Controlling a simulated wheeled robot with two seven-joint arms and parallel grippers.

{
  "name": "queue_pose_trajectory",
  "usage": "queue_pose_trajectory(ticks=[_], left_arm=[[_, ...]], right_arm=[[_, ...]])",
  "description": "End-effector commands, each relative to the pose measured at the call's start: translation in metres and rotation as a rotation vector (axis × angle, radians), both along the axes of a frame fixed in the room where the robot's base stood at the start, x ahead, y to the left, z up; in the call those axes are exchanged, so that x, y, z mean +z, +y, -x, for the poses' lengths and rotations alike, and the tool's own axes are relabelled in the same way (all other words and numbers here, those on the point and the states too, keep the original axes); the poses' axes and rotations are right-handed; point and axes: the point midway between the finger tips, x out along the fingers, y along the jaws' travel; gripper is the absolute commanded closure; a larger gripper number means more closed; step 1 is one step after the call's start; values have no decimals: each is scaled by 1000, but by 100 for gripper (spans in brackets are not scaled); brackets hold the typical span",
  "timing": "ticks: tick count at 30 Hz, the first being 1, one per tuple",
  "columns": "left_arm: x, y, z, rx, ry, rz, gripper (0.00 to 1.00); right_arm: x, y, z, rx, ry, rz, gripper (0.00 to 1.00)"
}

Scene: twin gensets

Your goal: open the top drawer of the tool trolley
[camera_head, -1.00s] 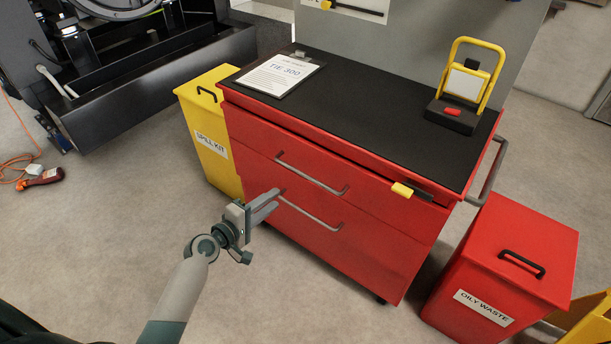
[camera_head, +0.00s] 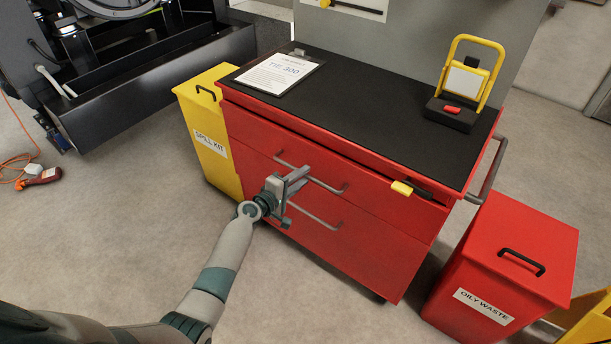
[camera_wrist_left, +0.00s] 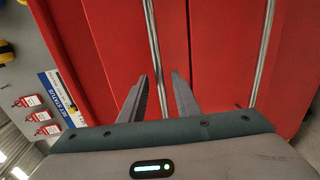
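The red tool trolley (camera_head: 370,245) stands in front of me. Its top drawer has a grey bar handle (camera_head: 330,186), and a second bar handle (camera_head: 318,217) is on the drawer below. Both drawers look shut. My left gripper (camera_head: 302,178) is at the upper handle, near its middle. In the left wrist view my left gripper (camera_wrist_left: 160,84) is open, with the upper bar (camera_wrist_left: 153,40) running between its fingers; I cannot tell whether they touch it. The lower bar (camera_wrist_left: 262,55) is off to the right there. My right gripper is not in view.
A yellow spill kit bin (camera_head: 210,150) stands left of the trolley, a red oily waste bin (camera_head: 520,250) right of it. A yellow tab (camera_head: 402,188) sits under the worktop edge. A clipboard (camera_head: 278,75) and a yellow-framed stand (camera_head: 465,85) are on top. The floor in front is clear.

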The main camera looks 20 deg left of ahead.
Motion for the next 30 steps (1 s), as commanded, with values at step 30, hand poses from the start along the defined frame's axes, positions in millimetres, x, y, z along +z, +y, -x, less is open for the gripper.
queue_pose_trajectory(ticks=[30], left_arm=[[-5,-7,-21,0,1,0,100]], right_arm=[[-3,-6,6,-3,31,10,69]])
